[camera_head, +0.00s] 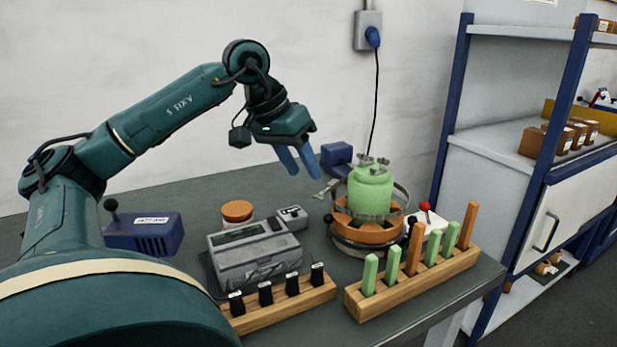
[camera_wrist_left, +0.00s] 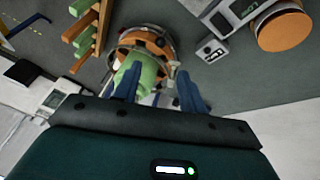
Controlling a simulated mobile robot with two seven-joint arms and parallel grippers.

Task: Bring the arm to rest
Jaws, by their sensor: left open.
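My left arm reaches in from the left in the head view. Its left gripper (camera_head: 297,162) is raised above the table, fingers pointing down, open with nothing between the fingertips. In the left wrist view the two blue fingers of the gripper (camera_wrist_left: 158,92) are apart. Beyond them is a green jar (camera_wrist_left: 146,70) in a round metal-ringed holder with an orange base. The green jar (camera_head: 370,190) stands upright to the right of the gripper in the head view, apart from it. My right gripper is not in view.
On the table (camera_head: 190,195) are a grey device (camera_head: 250,258), an orange-topped round container (camera_head: 237,211), a blue box (camera_head: 150,235), a wooden rack with green and orange sticks (camera_head: 420,278) and a rack with black pieces (camera_head: 280,312). A shelf (camera_head: 500,160) stands at right. Air above the table's left is free.

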